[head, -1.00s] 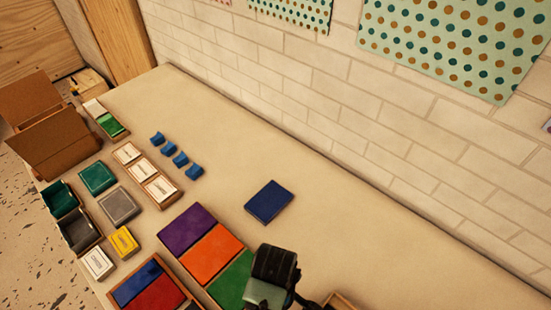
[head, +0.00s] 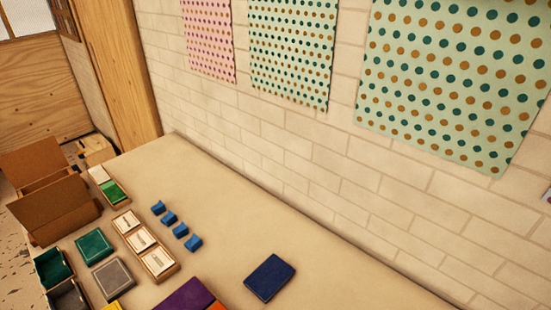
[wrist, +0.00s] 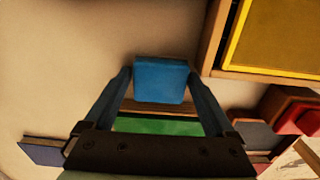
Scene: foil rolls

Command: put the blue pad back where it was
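A flat dark blue pad (head: 270,278) lies on the bare tabletop, apart from the trays. A dark blue flat thing (wrist: 42,150) at the lower left of the wrist view looks like the same pad, partly cut off. My gripper (wrist: 160,82) is seen only in the wrist view. Its two fingers meet the sides of a lighter blue block (wrist: 160,78), and it looks shut on it. A green surface (wrist: 158,126) with a wooden edge shows between the fingers, below the block. The spot where the pad was before cannot be told from these frames.
Several small blue blocks (head: 181,230) stand in a row near a wooden tray of white cards (head: 142,240). A yellow panel (wrist: 280,35) in a wooden frame and red blocks (wrist: 292,110) are right in the wrist view. The tabletop (head: 225,205) towards the wall is clear.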

